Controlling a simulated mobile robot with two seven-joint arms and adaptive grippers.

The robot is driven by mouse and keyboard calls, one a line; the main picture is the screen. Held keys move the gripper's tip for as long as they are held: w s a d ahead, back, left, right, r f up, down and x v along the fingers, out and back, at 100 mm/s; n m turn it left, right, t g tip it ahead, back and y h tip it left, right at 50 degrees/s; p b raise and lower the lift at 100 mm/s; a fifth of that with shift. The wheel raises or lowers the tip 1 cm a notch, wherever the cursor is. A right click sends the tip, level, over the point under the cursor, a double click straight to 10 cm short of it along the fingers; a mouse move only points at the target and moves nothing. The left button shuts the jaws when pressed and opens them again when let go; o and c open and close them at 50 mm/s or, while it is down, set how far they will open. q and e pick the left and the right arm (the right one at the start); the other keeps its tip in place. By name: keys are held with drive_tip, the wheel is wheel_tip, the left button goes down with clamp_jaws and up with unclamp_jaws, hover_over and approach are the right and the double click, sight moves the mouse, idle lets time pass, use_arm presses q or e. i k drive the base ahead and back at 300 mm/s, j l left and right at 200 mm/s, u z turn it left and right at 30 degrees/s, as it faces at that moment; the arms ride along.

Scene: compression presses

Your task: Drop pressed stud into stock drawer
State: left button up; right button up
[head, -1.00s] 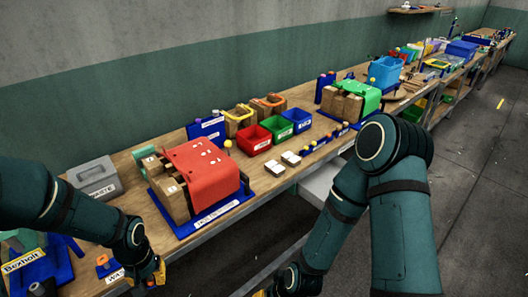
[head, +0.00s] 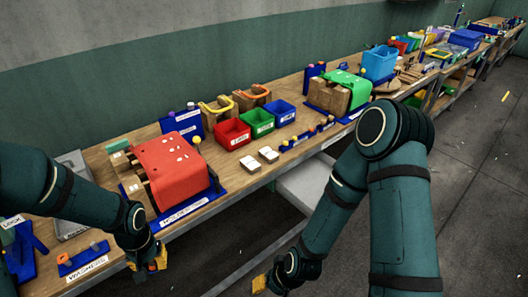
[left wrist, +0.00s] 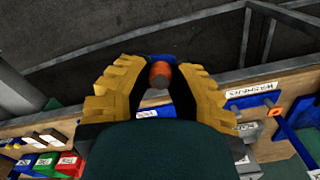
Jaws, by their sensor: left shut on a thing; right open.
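My left gripper (head: 156,264) hangs in front of the bench's front edge, below the red press (head: 172,170). In the left wrist view its yellow fingers (left wrist: 159,90) are closed around a short orange stud (left wrist: 159,72), with a bit of blue behind it. The stud is hardly visible in the head view. A pale grey drawer-like box (head: 306,188) juts out below the bench edge, right of the red press and well right of my left gripper. Its inside cannot be made out. My right gripper (head: 263,284) is open and low, in front of the bench.
Red (head: 232,134), green (head: 258,122) and blue (head: 281,111) bins stand on the bench, with white blocks (head: 268,154) in front. A green press (head: 346,88) is farther along. A blue labelled rack (head: 84,261) lies at the near left. The floor before the bench is clear.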

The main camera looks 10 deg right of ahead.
sight(306, 186)
drive_tip(key=i+l, duration=0.1)
drive_tip(key=l, duration=0.6)
drive_tip(key=i+l+u, duration=0.1)
drive_tip(key=l, duration=0.55)
drive_tip(key=i+l, duration=0.15)
drive_tip(key=l, duration=1.25)
drive_tip(key=i+l, duration=0.15)
drive_tip(key=l, duration=0.2)
drive_tip(key=i+l+u, duration=0.1)
drive_tip(key=l, duration=0.25)
drive_tip(key=i+l, duration=0.85)
drive_tip(key=i, duration=0.15)
drive_tip(key=i+j+u, duration=0.05)
